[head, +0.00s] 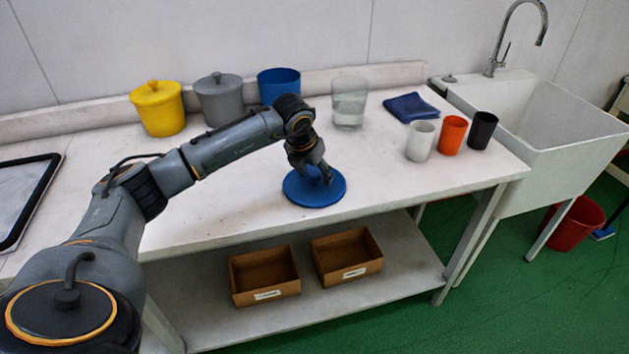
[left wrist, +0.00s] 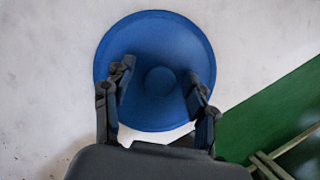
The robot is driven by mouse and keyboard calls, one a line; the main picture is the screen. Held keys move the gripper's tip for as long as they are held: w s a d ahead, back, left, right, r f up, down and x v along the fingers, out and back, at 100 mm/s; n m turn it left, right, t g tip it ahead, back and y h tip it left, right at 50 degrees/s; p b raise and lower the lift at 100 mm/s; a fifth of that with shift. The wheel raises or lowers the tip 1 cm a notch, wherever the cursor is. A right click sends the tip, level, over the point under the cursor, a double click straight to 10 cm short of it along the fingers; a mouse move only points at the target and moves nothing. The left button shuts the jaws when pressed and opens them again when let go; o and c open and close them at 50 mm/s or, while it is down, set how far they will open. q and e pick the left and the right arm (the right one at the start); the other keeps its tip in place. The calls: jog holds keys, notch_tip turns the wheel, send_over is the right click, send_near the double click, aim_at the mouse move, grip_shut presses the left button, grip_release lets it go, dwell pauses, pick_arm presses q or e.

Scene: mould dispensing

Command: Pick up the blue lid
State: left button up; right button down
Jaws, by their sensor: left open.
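The blue lid (head: 300,192) is a round disc lying flat on the white table, near its front edge. It also shows in the left wrist view (left wrist: 160,38), with a round knob (left wrist: 160,80) at its middle. My left gripper (head: 322,178) is over the lid and points down at it. In the left wrist view its open fingers (left wrist: 158,85) stand on either side of the knob, with gaps between. Whether the fingertips touch the lid cannot be told. My right gripper is not in view.
Behind stand a lidded yellow pot (head: 158,110), a lidded grey pot (head: 219,100), an open blue pot (head: 278,82) and a clear jar (head: 349,102). A blue cloth (head: 411,107) and white (head: 420,141), orange (head: 452,135) and black (head: 482,130) cups are right, near the sink (head: 560,115).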

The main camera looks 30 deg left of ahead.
pick_arm(q)
jog(key=shift+w+f, duration=0.1)
jog(key=shift+f, duration=0.05)
grip_shut()
